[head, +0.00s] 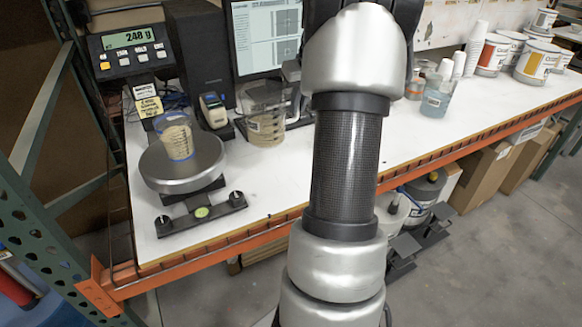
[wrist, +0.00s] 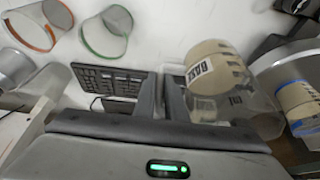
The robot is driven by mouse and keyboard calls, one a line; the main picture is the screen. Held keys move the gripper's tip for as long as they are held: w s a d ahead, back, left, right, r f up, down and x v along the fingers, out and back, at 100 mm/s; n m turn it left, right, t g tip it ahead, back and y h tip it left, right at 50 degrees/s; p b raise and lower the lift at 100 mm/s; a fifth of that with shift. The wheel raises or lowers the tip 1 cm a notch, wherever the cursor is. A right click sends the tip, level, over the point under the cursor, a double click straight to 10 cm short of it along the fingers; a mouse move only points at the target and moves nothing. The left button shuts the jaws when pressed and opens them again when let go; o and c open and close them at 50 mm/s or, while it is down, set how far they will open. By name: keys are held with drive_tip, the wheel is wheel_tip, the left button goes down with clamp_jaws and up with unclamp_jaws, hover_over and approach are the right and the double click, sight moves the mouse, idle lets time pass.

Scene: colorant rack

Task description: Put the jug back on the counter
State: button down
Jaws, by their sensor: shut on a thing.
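The clear jug (head: 265,122), with beige contents, is left of my arm in the head view. It looks upright at or just above the white counter (head: 235,185); I cannot tell whether its base touches. In the wrist view the jug (wrist: 262,112) is right of the fingers. My gripper (wrist: 160,98) has its two fingers close together at the jug's near side, shut on it, apparently at the handle. The exact contact is hidden. In the head view my arm hides most of the gripper.
A cup (head: 177,140) with beige contents stands on the scale (head: 152,172); the display (head: 130,42) reads 248 g. A monitor (head: 270,35) is behind. A keyboard (wrist: 108,80) lies beyond the fingers. The front counter between scale and arm is clear.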

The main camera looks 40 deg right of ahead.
wheel_tip(320, 180, down, 10)
drive_tip(key=shift+r, duration=0.1)
idle(0.4)
drive_tip(key=shift+b, duration=0.35)
drive_tip(key=shift+f, duration=0.3)
drive_tip(key=c, duration=1.8)
unclamp_jaws()
drive_tip(key=shift+r, duration=0.15)
drive_tip(key=shift+r, duration=0.25)
drive_tip(key=v, duration=1.1)
drive_tip(key=shift+s+r, duration=0.25)
drive_tip(key=shift+r, duration=0.1)
